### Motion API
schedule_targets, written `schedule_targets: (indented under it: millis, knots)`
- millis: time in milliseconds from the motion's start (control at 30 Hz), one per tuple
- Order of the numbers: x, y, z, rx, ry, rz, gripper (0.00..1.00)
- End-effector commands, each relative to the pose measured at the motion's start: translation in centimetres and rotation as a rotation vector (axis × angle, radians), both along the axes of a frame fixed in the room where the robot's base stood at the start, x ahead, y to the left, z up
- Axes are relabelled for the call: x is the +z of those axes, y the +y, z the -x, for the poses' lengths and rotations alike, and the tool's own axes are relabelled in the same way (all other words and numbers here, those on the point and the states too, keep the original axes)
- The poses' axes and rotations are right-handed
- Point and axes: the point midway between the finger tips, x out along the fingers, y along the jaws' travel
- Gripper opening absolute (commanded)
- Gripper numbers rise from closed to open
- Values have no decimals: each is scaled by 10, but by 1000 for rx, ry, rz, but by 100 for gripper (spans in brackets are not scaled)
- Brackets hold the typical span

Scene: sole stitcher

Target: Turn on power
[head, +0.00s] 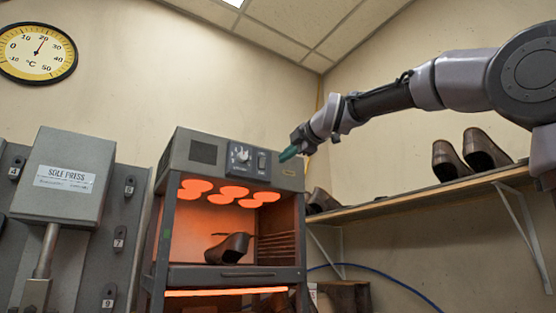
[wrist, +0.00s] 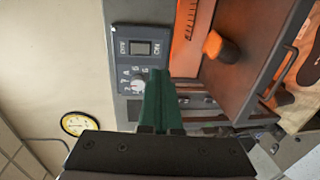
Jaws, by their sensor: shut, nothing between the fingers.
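A grey heater cabinet (head: 205,152) stands in the middle of the head view. Its dark control panel (head: 250,160) has a round dial (head: 241,155) and a rocker switch (head: 262,163). In the wrist view the panel lies turned, with the switch (wrist: 140,48) between printed OFF and ON marks and the dial (wrist: 138,86) below it. My gripper (head: 290,153), with green fingers, is shut and empty, just right of the switch in the head view. The fingers (wrist: 158,75) also show in the wrist view, below and right of the switch. I cannot tell which way the rocker is pressed.
Orange heating elements (head: 229,192) glow inside the cabinet above a dark shoe (head: 228,248). A wooden shelf (head: 420,193) with shoes (head: 484,148) runs along the right wall. A sole press (head: 66,175) stands left, below a round thermometer (head: 38,53).

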Motion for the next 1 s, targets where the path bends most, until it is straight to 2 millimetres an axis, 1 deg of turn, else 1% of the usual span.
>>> schedule_targets:
  millis: [33, 100, 267, 867, 933, 1000]
  knots:
    - [-1, -4, 9, 2, -1, -1, 0]
    - [-1, -10, 16, 1, -2, 1, 0]
    - [-3, -16, 25, 1, -2, 1, 0]
    - [-4, -17, 25, 0, -1, 1, 0]
    - [-6, -19, 25, -4, 11, -7, 0]
    - [-17, -27, 26, -25, 57, -37, 0]
